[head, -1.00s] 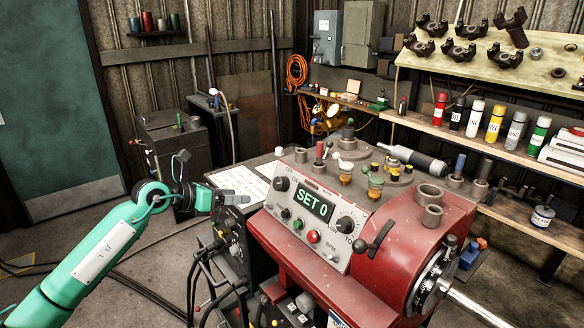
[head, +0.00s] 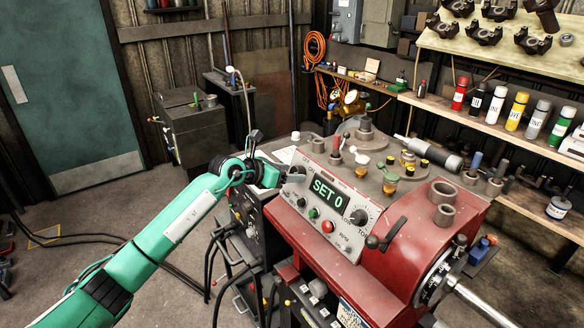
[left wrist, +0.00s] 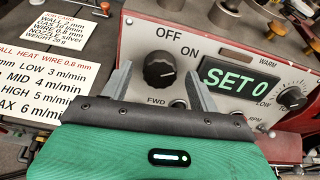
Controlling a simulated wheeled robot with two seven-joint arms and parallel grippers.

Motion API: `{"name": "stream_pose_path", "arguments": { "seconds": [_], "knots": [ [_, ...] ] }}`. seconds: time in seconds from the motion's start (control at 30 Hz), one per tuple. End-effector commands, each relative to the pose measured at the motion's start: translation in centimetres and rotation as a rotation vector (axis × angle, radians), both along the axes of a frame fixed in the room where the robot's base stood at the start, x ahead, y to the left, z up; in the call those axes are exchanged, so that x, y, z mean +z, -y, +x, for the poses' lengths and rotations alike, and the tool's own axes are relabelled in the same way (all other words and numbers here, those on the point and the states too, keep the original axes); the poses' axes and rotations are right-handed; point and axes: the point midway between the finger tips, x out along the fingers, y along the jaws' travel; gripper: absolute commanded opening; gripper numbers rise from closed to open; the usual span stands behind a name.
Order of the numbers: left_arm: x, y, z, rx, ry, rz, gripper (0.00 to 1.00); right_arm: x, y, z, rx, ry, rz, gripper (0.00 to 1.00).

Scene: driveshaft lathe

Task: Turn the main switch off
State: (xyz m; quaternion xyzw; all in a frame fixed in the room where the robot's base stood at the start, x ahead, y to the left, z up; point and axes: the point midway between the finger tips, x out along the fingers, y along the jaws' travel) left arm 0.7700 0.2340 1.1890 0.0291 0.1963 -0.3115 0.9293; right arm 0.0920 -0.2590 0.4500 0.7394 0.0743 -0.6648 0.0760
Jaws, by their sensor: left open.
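The main switch is a black rotary knob (left wrist: 160,71) on the grey control panel (left wrist: 140,35), with OFF printed above it and ON to its upper right. A pale mark shows on the knob's face; I cannot tell exactly which label it points at. My left gripper (left wrist: 159,74) is open, one finger on each side of the knob in the left wrist view. I cannot tell whether the fingers touch it. In the head view my left gripper (head: 284,178) is at the panel's left end and mostly hides the knob. My right gripper is not in view.
The panel's display (head: 327,190) reads SET 0. A green button (head: 313,213), a red button (head: 327,226) and another dial (head: 358,217) sit beside and below it. The red lathe housing (head: 420,225) fills the right side. Printed cards (left wrist: 55,75) lie left of the panel.

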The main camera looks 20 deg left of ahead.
Motion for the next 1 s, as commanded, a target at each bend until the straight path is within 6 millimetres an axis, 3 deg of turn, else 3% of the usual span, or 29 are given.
{"name": "stream_pose_path", "arguments": {
  "seconds": [0.43, 0.47, 0.6, 0.7, 1.0],
  "knots": [
    [-0.5, 0.7, 0.9, 0.001, 0.002, 0.0, 0.61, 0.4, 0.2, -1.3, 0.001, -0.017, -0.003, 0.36],
    [-0.5, 0.7, 0.9, 0.001, 0.002, 0.0, 0.59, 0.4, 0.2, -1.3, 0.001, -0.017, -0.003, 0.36],
    [-0.5, 0.7, 0.9, 0.001, 0.001, 0.0, 0.31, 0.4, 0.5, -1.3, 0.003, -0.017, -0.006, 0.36],
    [-0.5, 0.7, 0.9, 0.001, 0.001, 0.0, 0.16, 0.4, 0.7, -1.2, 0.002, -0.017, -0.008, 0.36],
    [-0.4, 0.7, 0.9, 0.014, -0.02, -0.025, 0.16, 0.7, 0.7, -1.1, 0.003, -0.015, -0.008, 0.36]
  ]
}}
